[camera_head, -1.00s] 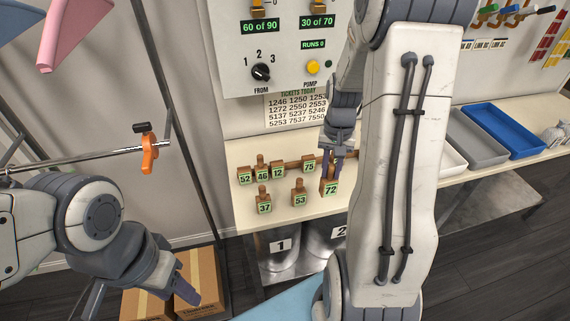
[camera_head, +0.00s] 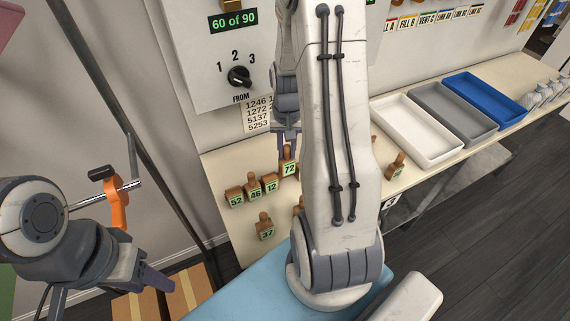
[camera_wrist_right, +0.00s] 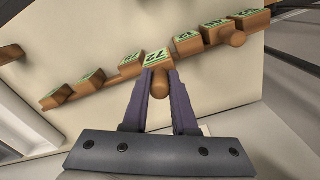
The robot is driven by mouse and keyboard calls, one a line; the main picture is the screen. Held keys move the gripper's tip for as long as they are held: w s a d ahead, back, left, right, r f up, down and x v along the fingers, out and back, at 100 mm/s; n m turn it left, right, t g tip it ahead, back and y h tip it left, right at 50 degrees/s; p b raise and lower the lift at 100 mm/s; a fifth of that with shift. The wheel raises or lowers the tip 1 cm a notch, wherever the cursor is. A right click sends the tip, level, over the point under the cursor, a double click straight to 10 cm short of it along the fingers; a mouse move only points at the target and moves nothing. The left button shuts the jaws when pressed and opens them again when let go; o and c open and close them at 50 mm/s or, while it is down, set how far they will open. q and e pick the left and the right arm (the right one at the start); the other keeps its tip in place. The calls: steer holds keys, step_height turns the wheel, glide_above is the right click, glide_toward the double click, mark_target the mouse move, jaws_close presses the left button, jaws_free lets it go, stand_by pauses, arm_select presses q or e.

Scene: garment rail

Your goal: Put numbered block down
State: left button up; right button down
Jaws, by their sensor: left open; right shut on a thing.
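Numbered block 72 (camera_head: 289,168) is wooden with a green label and a knob. My right gripper (camera_head: 288,148) is shut on its knob, and its fingers (camera_wrist_right: 160,88) flank that knob in the right wrist view. Block 72 (camera_wrist_right: 158,58) is upright, just right of block 12 (camera_head: 270,185) in the row on the bench. I cannot tell whether its base touches the rack or bench. Blocks 46 (camera_head: 255,191) and 52 (camera_head: 235,198) continue the row leftward. My left gripper (camera_head: 108,290) is open and empty at the lower left, away from the blocks.
Block 37 (camera_head: 265,230) stands in front of the row. Another block (camera_head: 397,166) stands right of my right arm, which hides part of the bench. White (camera_head: 420,130), grey (camera_head: 452,110) and blue (camera_head: 485,97) trays lie at the right. A control panel (camera_head: 215,60) is behind.

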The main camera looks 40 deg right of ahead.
mark_target(287, 159)
steer(key=shift+f, duration=2.65)
steer(key=shift+f, duration=0.1)
steer(key=shift+f, duration=0.15)
steer(key=c, duration=0.7)
jaws_free()
